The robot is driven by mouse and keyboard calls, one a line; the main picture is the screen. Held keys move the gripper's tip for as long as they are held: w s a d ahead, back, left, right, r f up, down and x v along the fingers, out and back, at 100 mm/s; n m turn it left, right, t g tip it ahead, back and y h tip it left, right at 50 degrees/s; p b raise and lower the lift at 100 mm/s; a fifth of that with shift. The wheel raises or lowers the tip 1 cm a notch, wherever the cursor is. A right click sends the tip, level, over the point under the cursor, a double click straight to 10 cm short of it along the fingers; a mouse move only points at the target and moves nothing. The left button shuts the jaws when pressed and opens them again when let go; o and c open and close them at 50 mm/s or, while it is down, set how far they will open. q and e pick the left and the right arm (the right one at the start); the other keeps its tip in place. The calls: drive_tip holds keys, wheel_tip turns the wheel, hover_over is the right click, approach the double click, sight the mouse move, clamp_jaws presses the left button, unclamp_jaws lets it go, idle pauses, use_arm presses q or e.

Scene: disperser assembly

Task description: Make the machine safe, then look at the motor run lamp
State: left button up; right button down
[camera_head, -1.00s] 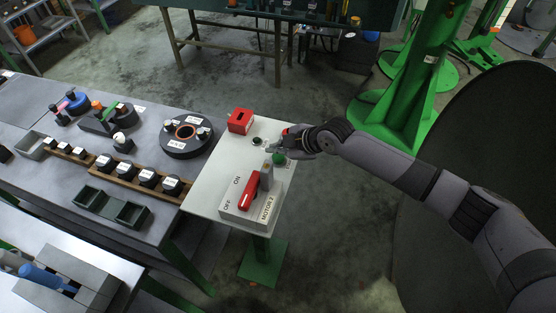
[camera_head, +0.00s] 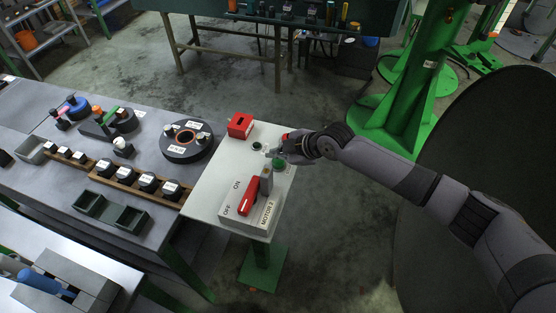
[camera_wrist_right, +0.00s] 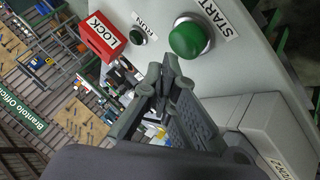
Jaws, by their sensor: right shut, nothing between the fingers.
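A white control panel (camera_head: 212,188) stands at the right end of the bench. Its run lamp (camera_head: 257,146) is small, dark green and looks unlit; it also shows in the right wrist view (camera_wrist_right: 138,35), labelled RUN. The green START button (camera_wrist_right: 188,39) is beside it. A red LOCK box (camera_head: 240,125) sits at the back. The MOTOR 2 switch box (camera_head: 264,218) carries a red handle (camera_head: 249,195) beside the OFF and ON labels; I cannot tell its setting. My right gripper (camera_wrist_right: 165,78) is shut and empty, close to the lamp and button. My left gripper is not seen.
The bench left of the panel (camera_head: 60,165) holds a round black part (camera_head: 186,152), a wooden rack of black parts (camera_head: 128,181) and green bins (camera_head: 110,211). A green column (camera_head: 420,90) stands behind my right arm.

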sight(277, 163)
idle(0.4)
drive_tip(key=shift+f+b, duration=0.4)
drive_tip(key=shift+f+b, duration=0.8)
drive_tip(key=shift+f, duration=0.15)
idle(0.8)
drive_tip(key=shift+r, duration=0.1)
drive_tip(key=shift+r+p, duration=0.95)
drive_tip(key=shift+r, duration=0.25)
drive_tip(key=shift+r, duration=0.15)
wheel_tip(277, 163, up, 5)
drive_tip(key=p, duration=0.3)
drive_tip(key=shift+p, duration=0.4)
